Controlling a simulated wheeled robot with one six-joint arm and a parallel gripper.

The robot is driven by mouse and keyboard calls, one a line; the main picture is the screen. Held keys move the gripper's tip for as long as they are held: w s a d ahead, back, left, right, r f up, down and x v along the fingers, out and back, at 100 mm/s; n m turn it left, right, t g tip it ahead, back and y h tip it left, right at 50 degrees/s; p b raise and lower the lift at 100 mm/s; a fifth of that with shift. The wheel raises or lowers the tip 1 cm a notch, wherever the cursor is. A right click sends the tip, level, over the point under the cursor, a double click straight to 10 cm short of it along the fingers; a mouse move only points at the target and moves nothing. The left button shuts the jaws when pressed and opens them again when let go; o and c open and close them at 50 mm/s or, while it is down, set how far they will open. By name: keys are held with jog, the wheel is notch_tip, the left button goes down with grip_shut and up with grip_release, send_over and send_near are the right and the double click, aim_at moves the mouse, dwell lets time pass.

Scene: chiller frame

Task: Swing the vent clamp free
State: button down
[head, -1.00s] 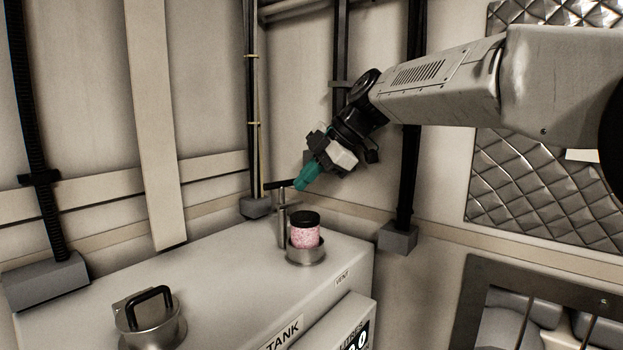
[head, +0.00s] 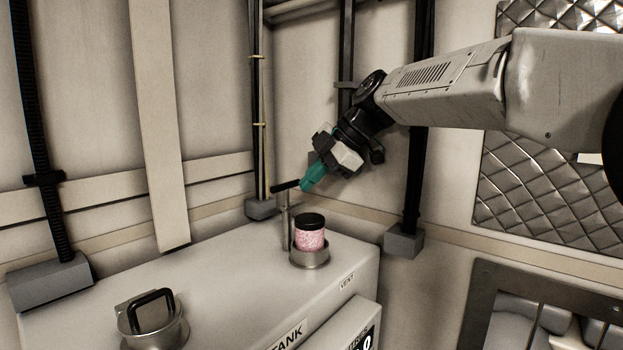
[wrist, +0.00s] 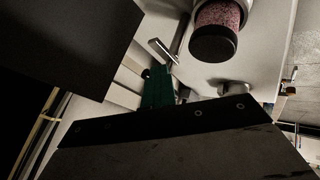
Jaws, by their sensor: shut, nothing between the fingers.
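The vent clamp stands on the tank top as a slim metal post with a black bar handle (head: 286,186) across its top. Just right of it, a pink speckled jar with a black lid (head: 310,231) sits in a metal collar by the VENT label. My gripper (head: 304,187) has teal fingers, shut and empty, angled down-left at the right end of the handle; I cannot tell if they touch it. In the wrist view, the teal fingers (wrist: 157,88) are beside the clamp's metal part (wrist: 163,50), and the jar (wrist: 217,28) is at upper right.
A metal cup with a black handle (head: 152,312) stands at the tank's front left. The tank top (head: 225,270) is clear between it and the vent. Black vertical pipes and beige walls stand behind. A quilted panel (head: 550,150) and a dark frame are at right.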

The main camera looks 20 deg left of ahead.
jog(key=shift+r, duration=0.1)
jog(key=s+d+r, duration=0.2)
jog(key=s+d, duration=0.3)
jog(key=s, duration=0.2)
jog(key=s+d+r, duration=0.3)
jog(key=s+d, duration=0.1)
jog(key=s, duration=0.2)
jog(key=s+d+f+m+h, duration=0.35)
jog(key=d+f+m, duration=0.75)
jog(key=d+m, duration=0.45)
jog(key=s+d+f+m+t+h, duration=0.1)
jog(key=s+d+f+m, duration=0.2)
jog(key=d, duration=0.6)
jog(key=s+d+f+m+t+h, duration=0.1)
jog(key=s+d+f+m+h, duration=0.1)
jog(key=s+d+m, duration=0.3)
jog(key=s+d+f+m+h, duration=0.1)
jog(key=s+d+f+m, duration=0.4)
jog(key=d, duration=0.9)
jog(key=shift+s+t, duration=0.4)
jog(key=shift+s, duration=0.35)
